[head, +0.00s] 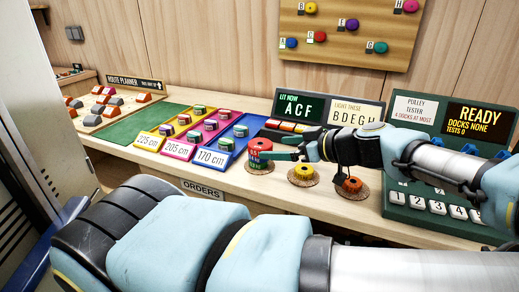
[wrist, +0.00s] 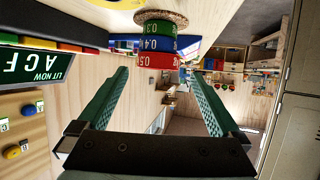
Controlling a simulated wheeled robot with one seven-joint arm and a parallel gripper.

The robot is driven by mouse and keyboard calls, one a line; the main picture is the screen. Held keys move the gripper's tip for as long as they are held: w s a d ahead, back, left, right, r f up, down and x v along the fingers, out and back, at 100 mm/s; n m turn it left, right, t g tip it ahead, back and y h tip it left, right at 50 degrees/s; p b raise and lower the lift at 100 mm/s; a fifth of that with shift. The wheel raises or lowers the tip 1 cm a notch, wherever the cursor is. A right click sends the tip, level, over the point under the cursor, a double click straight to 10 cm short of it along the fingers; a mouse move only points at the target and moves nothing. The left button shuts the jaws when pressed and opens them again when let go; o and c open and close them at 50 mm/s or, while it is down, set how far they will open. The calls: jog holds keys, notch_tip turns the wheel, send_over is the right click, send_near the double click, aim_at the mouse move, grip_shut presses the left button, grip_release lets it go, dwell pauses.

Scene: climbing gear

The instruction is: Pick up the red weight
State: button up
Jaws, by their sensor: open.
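The red weight, marked 0.5, is the top piece of a stack in the wrist view (wrist: 155,62), which shows the stack upside down. A blue weight (wrist: 158,44) marked 0.4 and a green weight (wrist: 160,28) marked 0.3 sit under it, on a round cork pad (wrist: 161,16). In the head view the red weight (head: 259,142) tops the stack at the middle of the counter. My gripper (head: 277,147) is open and level, at the stack's right side. In the wrist view its fingers (wrist: 163,74) point towards the stack, spread wider than it, with nothing between the pads.
A yellow piece (head: 303,172) and an orange piece (head: 351,184) sit on cork pads to the right, below my arm. Coloured order trays (head: 222,157) with small stacks lie left. The lit sign (head: 299,107) and pulley tester (head: 415,197) stand behind and right.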

aim_at(264, 145)
jog(key=x, duration=0.1)
jog(key=p+x, duration=0.1)
jog(key=x, duration=0.2)
jog(key=shift+w+a+r+p, duration=0.15)
jog(key=shift+w+a+p, duration=0.15)
jog(key=shift+w, duration=0.15)
jog(key=shift+w+a, duration=0.15)
jog(key=shift+w, duration=0.05)
jog(key=shift+c, duration=0.2)
grip_shut()
